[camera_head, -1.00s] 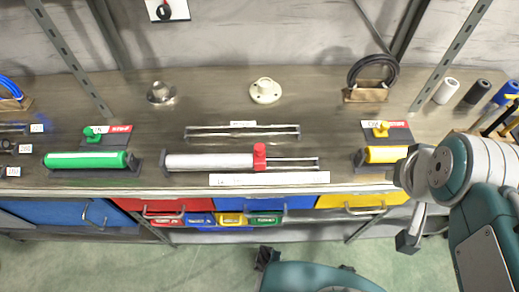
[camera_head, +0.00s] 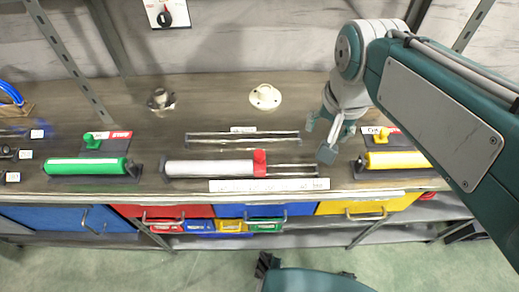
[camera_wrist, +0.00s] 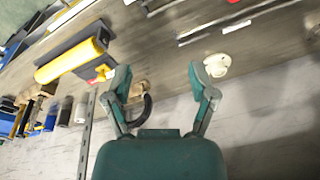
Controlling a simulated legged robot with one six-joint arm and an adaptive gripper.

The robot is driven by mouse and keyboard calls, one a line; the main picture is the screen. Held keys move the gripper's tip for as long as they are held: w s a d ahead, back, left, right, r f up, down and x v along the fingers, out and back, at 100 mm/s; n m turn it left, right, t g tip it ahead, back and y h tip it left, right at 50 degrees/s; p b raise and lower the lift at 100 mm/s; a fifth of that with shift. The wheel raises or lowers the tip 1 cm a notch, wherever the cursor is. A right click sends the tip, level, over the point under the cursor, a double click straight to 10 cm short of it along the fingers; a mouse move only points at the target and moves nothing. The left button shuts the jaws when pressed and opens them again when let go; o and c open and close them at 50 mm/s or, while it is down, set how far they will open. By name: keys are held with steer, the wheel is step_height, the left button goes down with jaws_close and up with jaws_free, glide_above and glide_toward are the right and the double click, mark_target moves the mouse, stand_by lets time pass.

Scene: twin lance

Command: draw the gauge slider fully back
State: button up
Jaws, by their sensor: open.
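The gauge is a pair of thin rails (camera_head: 290,170) on the bench, with a pale grey cylinder (camera_head: 210,168) over their left part. The red slider (camera_head: 260,163) sits upright on the rails, touching the cylinder's right end. Bare rail shows to its right. My gripper (camera_head: 319,138) is open and empty, above the bench to the right of the red slider and apart from it. In the wrist view my open gripper (camera_wrist: 159,82) has nothing between its fingers. I cannot make out the red slider in that view.
A green cylinder unit (camera_head: 88,167) stands left of the gauge, a yellow one (camera_head: 392,160) right of it. A second rail pair (camera_head: 240,138) lies behind. A cream flanged knob (camera_head: 265,97) and a metal one (camera_head: 161,100) stand farther back. A white label strip (camera_head: 270,185) lies in front.

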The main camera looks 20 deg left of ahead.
steer(key=g+h, duration=0.1)
steer(key=g, duration=0.1)
glide_toward(260, 153)
steer(key=shift+m, duration=0.4)
step_height(260, 153, down, 9)
steer(key=shift+w+a+f, duration=0.1)
steer(key=shift+f, duration=0.15)
jaws_close()
